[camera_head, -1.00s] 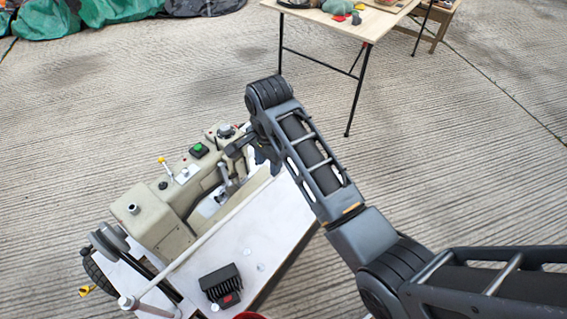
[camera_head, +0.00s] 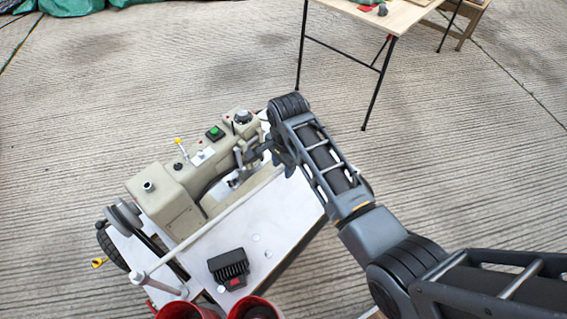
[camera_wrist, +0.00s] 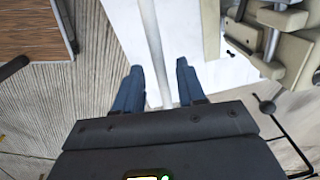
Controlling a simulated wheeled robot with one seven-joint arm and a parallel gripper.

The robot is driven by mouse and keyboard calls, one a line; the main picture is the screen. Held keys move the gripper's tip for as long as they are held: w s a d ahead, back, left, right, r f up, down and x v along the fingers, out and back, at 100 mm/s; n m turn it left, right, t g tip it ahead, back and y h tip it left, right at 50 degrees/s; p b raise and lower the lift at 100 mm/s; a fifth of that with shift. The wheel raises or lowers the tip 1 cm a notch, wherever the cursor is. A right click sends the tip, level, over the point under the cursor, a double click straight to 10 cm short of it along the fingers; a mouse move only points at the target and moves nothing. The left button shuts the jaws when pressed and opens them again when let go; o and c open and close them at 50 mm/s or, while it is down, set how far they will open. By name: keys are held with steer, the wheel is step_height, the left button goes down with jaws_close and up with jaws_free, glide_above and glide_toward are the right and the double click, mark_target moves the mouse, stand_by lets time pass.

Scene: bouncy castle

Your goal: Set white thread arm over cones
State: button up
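The white thread arm (camera_head: 215,222) is a long thin rod. It runs slantwise over the white table top of the sewing machine, from a post at the lower left up towards my gripper (camera_head: 252,153). In the wrist view my gripper (camera_wrist: 159,68) has its two blue-grey fingers apart. The white rod (camera_wrist: 153,45) shows between them with gaps on both sides. Its near part is hidden by the gripper body, and I cannot tell how deep it sits between the fingers. Two red round things (camera_head: 255,308), perhaps the cones, are cut off at the bottom edge of the head view.
The beige sewing machine (camera_head: 172,200) stands close to the left of my gripper. A black box-like part (camera_head: 228,268) lies on the white table top (camera_head: 285,215). A wooden-topped table (camera_head: 402,15) stands at the upper right. Bare concrete floor lies between.

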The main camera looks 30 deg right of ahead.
jaws_close()
stand_by(0.6)
